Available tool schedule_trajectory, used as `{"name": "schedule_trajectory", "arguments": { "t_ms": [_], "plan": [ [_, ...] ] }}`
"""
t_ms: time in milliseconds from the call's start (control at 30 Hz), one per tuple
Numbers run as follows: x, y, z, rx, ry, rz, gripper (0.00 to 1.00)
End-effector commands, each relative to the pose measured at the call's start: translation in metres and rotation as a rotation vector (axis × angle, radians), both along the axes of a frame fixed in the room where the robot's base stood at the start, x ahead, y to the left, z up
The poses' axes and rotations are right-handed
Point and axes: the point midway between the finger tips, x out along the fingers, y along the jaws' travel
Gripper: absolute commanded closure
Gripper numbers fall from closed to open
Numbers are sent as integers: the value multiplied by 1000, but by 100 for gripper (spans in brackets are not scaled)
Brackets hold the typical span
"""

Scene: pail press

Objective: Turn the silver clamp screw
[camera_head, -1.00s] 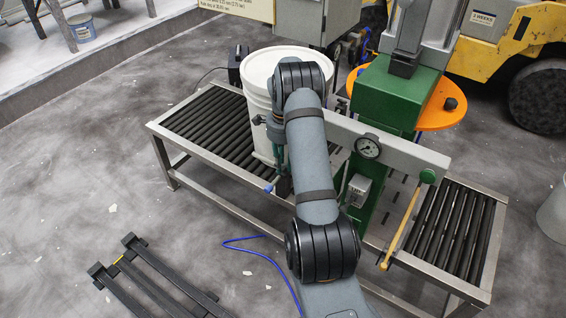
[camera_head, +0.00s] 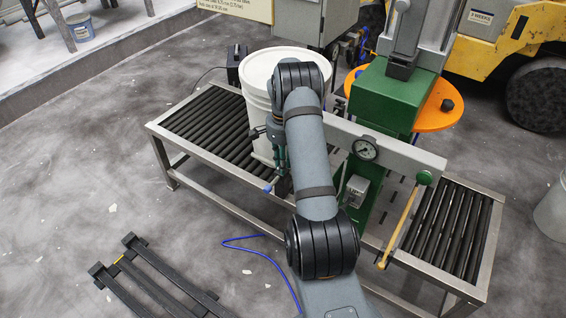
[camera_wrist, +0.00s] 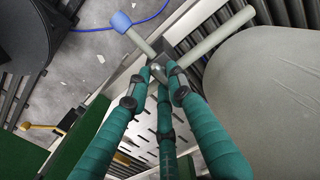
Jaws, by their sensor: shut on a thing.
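The silver clamp screw (camera_wrist: 156,69) shows in the wrist view at the tips of my gripper (camera_wrist: 160,76). Pale handle bars (camera_wrist: 215,40) spread from it, and one ends in a blue cap (camera_wrist: 121,22). My three teal fingers are closed together on the screw. In the head view, the blue cap (camera_head: 267,189) shows low beside the roller conveyor's front edge, with my gripper (camera_head: 281,176) just right of it. My arm hides most of the screw there. The fingertips cover part of it in the wrist view.
A white pail (camera_head: 258,98) stands on the roller conveyor (camera_head: 205,128) close behind my gripper. The green press (camera_head: 395,95) with a gauge (camera_head: 365,148) and a yellow-handled lever (camera_head: 403,222) is to the right. A blue hose (camera_head: 262,252) lies on the floor.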

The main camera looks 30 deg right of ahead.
Motion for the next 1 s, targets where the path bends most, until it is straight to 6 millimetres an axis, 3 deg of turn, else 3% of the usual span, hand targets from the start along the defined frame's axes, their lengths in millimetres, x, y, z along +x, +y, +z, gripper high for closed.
{"name": "schedule_trajectory", "arguments": {
  "t_ms": [533,567,867,1000],
  "plan": [
    [0,0,0,0,0,25,100],
    [0,0,0,0,0,24,79],
    [0,0,0,0,0,24,61],
    [0,0,0,0,0,24,60]
  ]
}}
